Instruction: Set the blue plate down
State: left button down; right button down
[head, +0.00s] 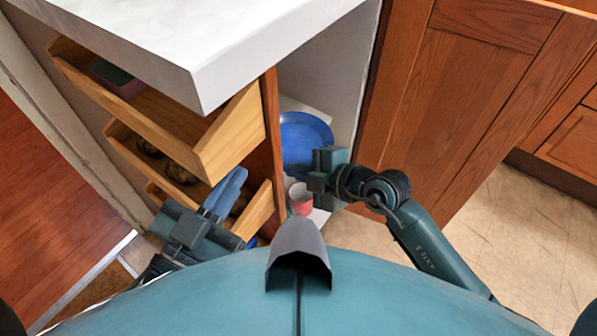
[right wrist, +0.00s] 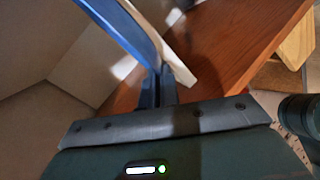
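The blue plate (head: 303,140) is inside the open cabinet in the head view, tilted up, with its lower right part behind my right gripper (head: 326,170). In the right wrist view the plate (right wrist: 122,28) shows as a thin blue edge running down to my right gripper's fingers (right wrist: 160,88), which are shut on its rim. A pale board edge lies close beside the plate there. I cannot tell whether the plate touches a surface. My left gripper (head: 228,188) is by the drawers at the left, its blue fingers close together with nothing visible between them.
A red cup (head: 300,198) stands on the cabinet floor below the plate. Several wooden drawers (head: 185,125) stick out on the left, holding round dark items. A white countertop (head: 205,45) overhangs above. A wooden door (head: 460,100) bounds the right.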

jog(key=shift+r, duration=0.1)
jog(key=c, duration=2.1)
grip_release()
jog(key=shift+f, duration=0.2)
jog(key=o, duration=0.5)
jog(key=shift+c, duration=0.2)
pick_arm(q)
jog(key=shift+f, duration=0.1)
pick_arm(e)
jog(key=shift+r, duration=0.1)
